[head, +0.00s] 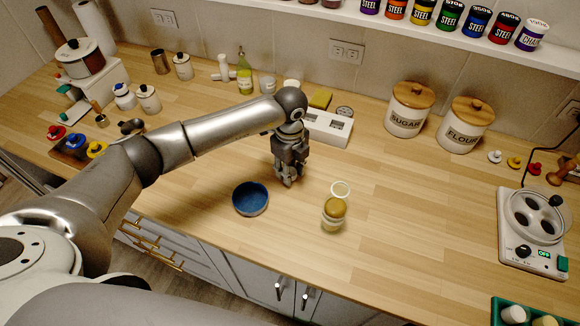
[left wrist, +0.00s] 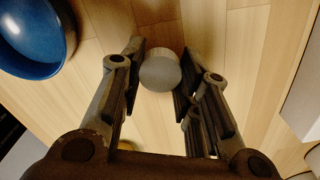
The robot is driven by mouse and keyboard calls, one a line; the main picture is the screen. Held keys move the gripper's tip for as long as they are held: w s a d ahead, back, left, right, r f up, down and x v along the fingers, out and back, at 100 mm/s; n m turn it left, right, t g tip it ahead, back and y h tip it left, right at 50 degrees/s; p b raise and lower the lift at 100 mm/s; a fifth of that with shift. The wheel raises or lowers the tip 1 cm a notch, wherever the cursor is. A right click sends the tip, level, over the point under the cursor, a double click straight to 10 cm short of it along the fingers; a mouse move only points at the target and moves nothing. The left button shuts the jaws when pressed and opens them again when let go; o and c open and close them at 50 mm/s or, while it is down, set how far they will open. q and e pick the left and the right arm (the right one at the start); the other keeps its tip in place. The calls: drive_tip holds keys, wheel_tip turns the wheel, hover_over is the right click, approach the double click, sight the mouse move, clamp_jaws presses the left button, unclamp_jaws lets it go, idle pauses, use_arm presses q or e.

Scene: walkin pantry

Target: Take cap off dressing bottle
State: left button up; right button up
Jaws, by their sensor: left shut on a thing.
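My left gripper (head: 288,182) points down low over the counter, just right of the blue bowl. In the left wrist view its fingers (left wrist: 158,82) are shut on a small pale round cap (left wrist: 160,70). In the head view the fingers mostly hide this cap. A short bottle (head: 332,222) with a golden-brown top and yellowish contents stands upright on the counter, right of the gripper and apart from it. I cannot tell whether its top is open. My right gripper is not in view.
A blue bowl (head: 250,199) sits near the front edge, and also shows in the left wrist view (left wrist: 35,35). A white box (head: 328,127) stands behind. The counter to the right is clear up to the burner appliance (head: 532,228).

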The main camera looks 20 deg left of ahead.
use_arm(q)
drive_tip(key=shift+f, duration=0.45)
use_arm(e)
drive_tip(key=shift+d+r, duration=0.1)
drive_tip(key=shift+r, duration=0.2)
use_arm(q)
drive_tip(key=shift+f, duration=0.1)
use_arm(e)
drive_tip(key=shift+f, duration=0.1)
use_arm(q)
drive_tip(key=o, duration=1.1)
